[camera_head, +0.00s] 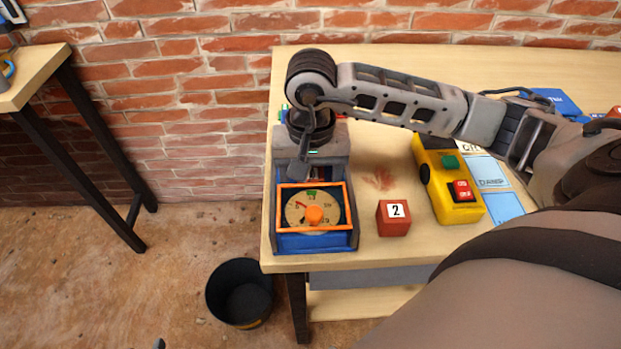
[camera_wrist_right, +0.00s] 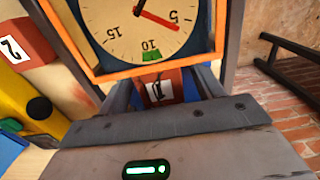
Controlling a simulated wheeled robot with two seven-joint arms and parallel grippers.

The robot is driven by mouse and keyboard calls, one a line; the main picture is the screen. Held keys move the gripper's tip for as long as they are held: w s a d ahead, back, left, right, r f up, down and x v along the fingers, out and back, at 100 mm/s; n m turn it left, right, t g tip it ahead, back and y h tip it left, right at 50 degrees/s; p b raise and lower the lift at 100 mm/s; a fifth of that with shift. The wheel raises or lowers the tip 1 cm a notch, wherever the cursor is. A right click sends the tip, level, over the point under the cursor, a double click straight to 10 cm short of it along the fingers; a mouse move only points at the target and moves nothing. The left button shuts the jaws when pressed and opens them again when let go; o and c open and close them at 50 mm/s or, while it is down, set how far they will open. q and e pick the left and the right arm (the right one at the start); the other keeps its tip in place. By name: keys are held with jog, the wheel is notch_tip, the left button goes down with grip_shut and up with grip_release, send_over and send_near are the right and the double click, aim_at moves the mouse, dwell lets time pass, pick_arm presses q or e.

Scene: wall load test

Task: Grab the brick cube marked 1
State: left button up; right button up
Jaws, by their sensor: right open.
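The brick cube marked 1 (camera_wrist_right: 160,86) is red with a white label. In the right wrist view it shows between the fingers of my right gripper (camera_wrist_right: 162,100), under the orange-framed dial (camera_wrist_right: 150,30). My right gripper (camera_head: 308,168) is open and points down into the grey and blue test device (camera_head: 313,243) behind its dial. I cannot tell whether the fingers touch the cube. In the head view the arm and device hide this cube. My left gripper is not in view.
A red cube marked 2 (camera_head: 393,218) stands right of the device, also in the wrist view (camera_wrist_right: 22,45). A yellow box (camera_head: 449,205) with green and red buttons and blue cards (camera_head: 487,172) lie farther right. A black bucket (camera_head: 240,292) stands on the floor. A brick wall is behind.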

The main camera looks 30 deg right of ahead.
jog(key=shift+c, duration=0.3)
jog(key=c, duration=1.1)
jog(key=shift+r, duration=0.1)
